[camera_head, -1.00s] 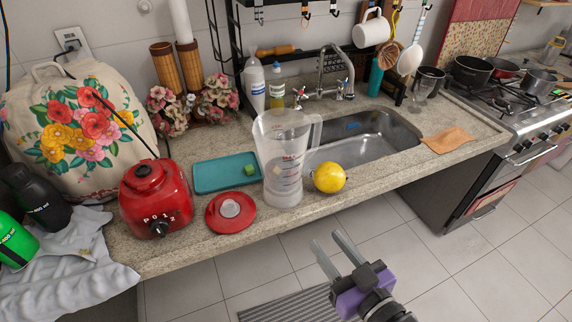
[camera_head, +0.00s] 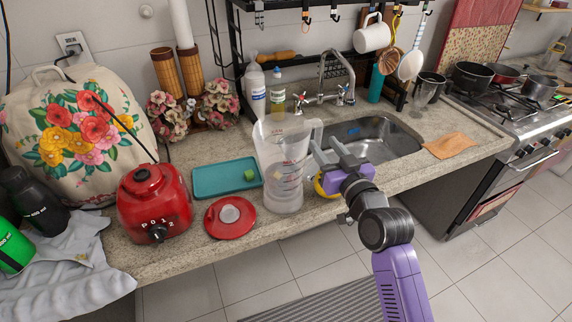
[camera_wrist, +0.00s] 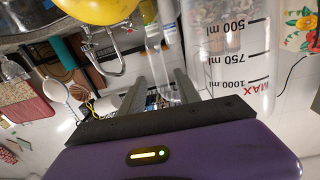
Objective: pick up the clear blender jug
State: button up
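The clear blender jug (camera_head: 281,170) stands upright on the counter, with measure marks on its side and its handle on the right. In the wrist view the jug (camera_wrist: 232,60) fills the right side. My gripper (camera_head: 327,148) is at the handle side of the jug. In the wrist view its two fingers (camera_wrist: 160,90) are apart, with the clear handle (camera_wrist: 158,45) showing between or just beyond them. I cannot tell whether either finger touches it. The jug is not lifted.
A yellow fruit (camera_head: 321,187) lies right of the jug, mostly hidden by my gripper. A red lid (camera_head: 230,218), teal tray (camera_head: 215,178) and red blender base (camera_head: 153,200) stand to the left. The sink (camera_head: 375,140) is behind right.

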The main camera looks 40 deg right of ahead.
aim_at(319, 138)
jog(key=shift+p+x, duration=0.6)
jog(key=shift+x, duration=1.75)
grip_shut()
